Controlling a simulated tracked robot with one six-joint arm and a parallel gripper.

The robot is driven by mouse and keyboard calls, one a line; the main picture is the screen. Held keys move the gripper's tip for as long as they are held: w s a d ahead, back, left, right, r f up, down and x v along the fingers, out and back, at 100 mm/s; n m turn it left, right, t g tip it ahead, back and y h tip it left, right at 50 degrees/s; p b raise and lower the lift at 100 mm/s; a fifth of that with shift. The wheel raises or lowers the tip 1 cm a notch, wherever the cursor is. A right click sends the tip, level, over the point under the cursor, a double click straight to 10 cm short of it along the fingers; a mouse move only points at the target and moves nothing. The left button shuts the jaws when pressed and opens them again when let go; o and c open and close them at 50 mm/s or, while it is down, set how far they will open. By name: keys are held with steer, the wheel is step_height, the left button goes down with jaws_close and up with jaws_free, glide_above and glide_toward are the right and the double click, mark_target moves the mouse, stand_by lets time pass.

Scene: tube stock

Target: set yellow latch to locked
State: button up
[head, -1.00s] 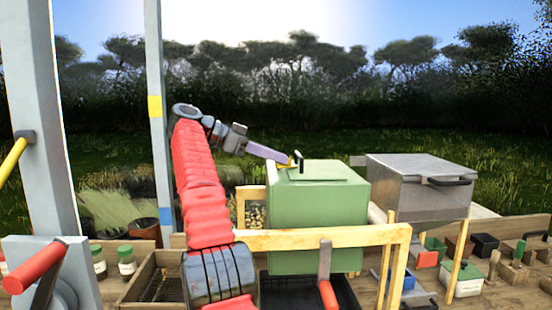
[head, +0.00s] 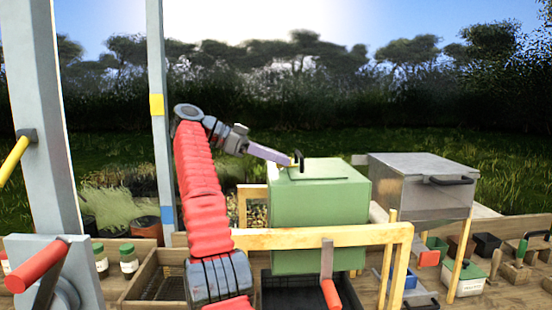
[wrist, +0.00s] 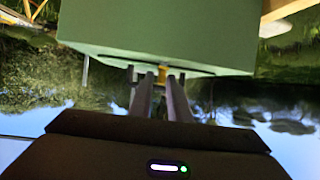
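A small yellow piece, which looks like the yellow latch (wrist: 162,73), shows in the wrist view at the lid edge of a green box (wrist: 160,30). It stands between my fingertips. My gripper (wrist: 161,82) reaches it with two dark fingers, and a gap shows between them. I cannot tell whether either finger touches it. In the head view my gripper (head: 290,162) meets the top left edge of the green box (head: 318,215), beside a black handle (head: 299,158). The yellow piece is mostly hidden there, so its setting is unclear.
A grey metal box (head: 420,190) with a black handle stands right of the green box. A wooden rail (head: 320,237) crosses in front. A yellow-handled lever (head: 12,160) is on the left post. Jars, trays and small containers fill the bench.

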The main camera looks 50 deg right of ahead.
steer(key=shift+o, duration=1.1)
steer(key=shift+w+d+r+n+t+h, duration=0.1)
steer(key=shift+r+n+t+h, duration=0.2)
steer(key=shift+r+n+h, duration=0.15)
steer(key=shift+s+f+n+t+h, duration=0.15)
steer(key=shift+n+t+h, duration=0.2)
steer(key=shift+n+t, duration=0.25)
steer(key=shift+s+f+n+t+h, duration=0.15)
steer(key=shift+n+t+h, duration=0.15)
steer(key=shift+n+t, duration=0.3)
steer(key=shift+n+t+h, duration=0.3)
steer(key=shift+n+t, duration=0.55)
steer(key=shift+t, duration=0.15)
